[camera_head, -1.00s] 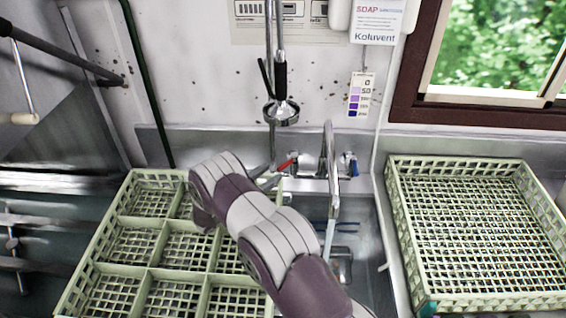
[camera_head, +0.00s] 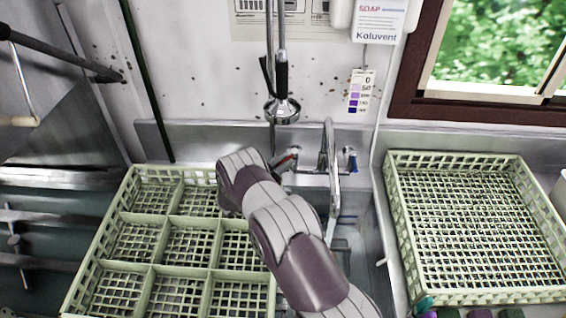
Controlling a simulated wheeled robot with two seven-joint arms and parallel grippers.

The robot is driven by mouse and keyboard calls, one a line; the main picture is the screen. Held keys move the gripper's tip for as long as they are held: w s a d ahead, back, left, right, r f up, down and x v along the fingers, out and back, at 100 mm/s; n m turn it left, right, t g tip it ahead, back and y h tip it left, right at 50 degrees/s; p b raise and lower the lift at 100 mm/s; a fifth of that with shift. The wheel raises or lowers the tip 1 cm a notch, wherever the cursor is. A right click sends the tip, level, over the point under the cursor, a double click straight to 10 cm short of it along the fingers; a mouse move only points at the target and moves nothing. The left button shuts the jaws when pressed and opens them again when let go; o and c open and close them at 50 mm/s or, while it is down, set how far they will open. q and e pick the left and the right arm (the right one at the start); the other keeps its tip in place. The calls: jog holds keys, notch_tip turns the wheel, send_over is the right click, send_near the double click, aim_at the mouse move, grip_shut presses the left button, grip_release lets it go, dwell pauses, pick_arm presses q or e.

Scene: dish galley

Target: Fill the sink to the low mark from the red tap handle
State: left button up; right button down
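The red tap handle (camera_head: 284,161) is at the left of the chrome tap (camera_head: 327,160) on the back of the sink. My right arm reaches up from the bottom of the view. My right gripper (camera_head: 277,168) is mostly hidden behind my own wrist, close to the red handle. I cannot tell whether it touches the handle or how its fingers stand. The sink (camera_head: 362,240) lies under the spout, and my arm covers much of its left part. A pale streak shows below the spout tip; I cannot tell if it is running water. My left gripper is not in view.
A divided green rack (camera_head: 128,215) stands left of the sink and an open-grid rack (camera_head: 397,215) right of it. A spray head (camera_head: 282,110) hangs above the tap. A blue tap handle (camera_head: 352,160) is at the tap's right. Small coloured items lie at the bottom right.

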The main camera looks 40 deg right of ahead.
jog(key=shift+s+r+n+t+p, duration=0.2)
jog(key=shift+r+n+t+p, duration=0.15)
jog(key=shift+t, duration=0.25)
jog(key=n+t, duration=0.1)
jog(key=s+n+t+y, duration=0.1)
jog(key=t, duration=0.1)
jog(key=n+t+y, duration=0.1)
jog(key=t, duration=0.1)
jog(key=shift+s+d+f+n+p, duration=0.15)
jog(key=shift+d+f+n+p, duration=0.05)
jog(key=shift+d+n+p, duration=0.1)
jog(key=c, duration=1.1)
grip_release()
